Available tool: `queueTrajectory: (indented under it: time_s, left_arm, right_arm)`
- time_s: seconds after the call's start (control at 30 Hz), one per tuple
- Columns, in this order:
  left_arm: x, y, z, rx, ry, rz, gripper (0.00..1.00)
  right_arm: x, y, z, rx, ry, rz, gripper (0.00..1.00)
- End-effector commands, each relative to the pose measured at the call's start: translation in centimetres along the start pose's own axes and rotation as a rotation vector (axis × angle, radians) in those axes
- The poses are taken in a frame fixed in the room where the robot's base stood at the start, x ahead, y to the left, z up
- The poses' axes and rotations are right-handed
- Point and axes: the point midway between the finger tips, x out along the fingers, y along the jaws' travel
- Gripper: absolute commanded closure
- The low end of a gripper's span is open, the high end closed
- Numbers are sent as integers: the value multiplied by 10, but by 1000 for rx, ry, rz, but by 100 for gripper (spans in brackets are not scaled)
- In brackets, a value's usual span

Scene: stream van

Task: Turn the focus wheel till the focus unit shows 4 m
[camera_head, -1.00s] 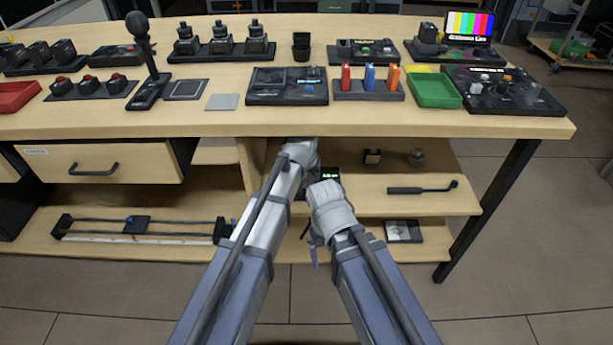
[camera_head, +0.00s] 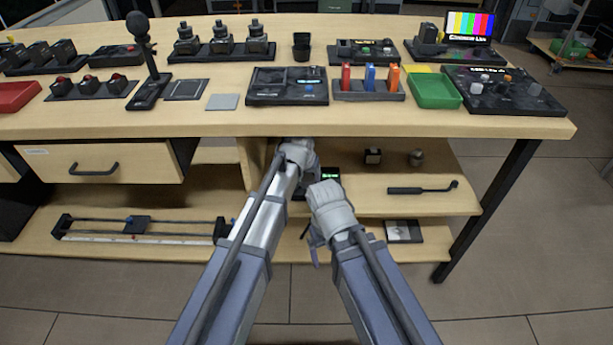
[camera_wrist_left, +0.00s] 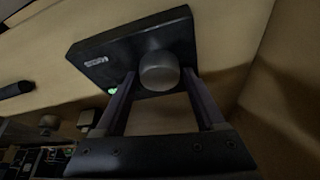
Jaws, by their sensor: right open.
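The focus unit is a black box on the shelf under the tabletop, with a small green display (camera_head: 331,175) in the head view, too small to read. In the left wrist view the unit (camera_wrist_left: 115,48) shows tilted, with white lettering and a green glow at its left edge. Its focus wheel (camera_wrist_left: 160,68), a grey round knob, faces the camera. My left gripper (camera_wrist_left: 160,78) is open, with one finger on each side of the wheel and a narrow gap visible. In the head view its fingers are hidden. My right gripper (camera_head: 310,243) hangs lower, open and empty, in front of the shelves.
The tabletop (camera_head: 400,122) overhangs the shelf. A dark handled tool (camera_head: 422,188), a small black block (camera_head: 373,156) and a round knob-like piece (camera_head: 416,157) lie right of the unit. A slider rail (camera_head: 140,228) lies on the lower shelf. A vertical panel (camera_head: 246,165) stands left.

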Motion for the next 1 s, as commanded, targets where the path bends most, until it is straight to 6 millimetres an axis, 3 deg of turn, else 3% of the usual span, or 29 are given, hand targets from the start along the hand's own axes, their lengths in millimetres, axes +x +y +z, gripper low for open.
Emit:
queueTrajectory:
  time_s: [0.17,0.47,0.7,1.0]
  left_arm:
    - [0,0,0,0,0,0,8]
    - [-2,0,0,-1,0,0,8]
    - [-18,0,-1,0,0,0,8]
    - [-37,0,60,-1,0,0,8]
  right_arm:
    - [0,0,0,0,0,0,8]
    - [-1,0,0,0,0,0,8]
    - [-16,1,1,1,0,-2,8]
    - [-11,1,1,1,0,-2,8]
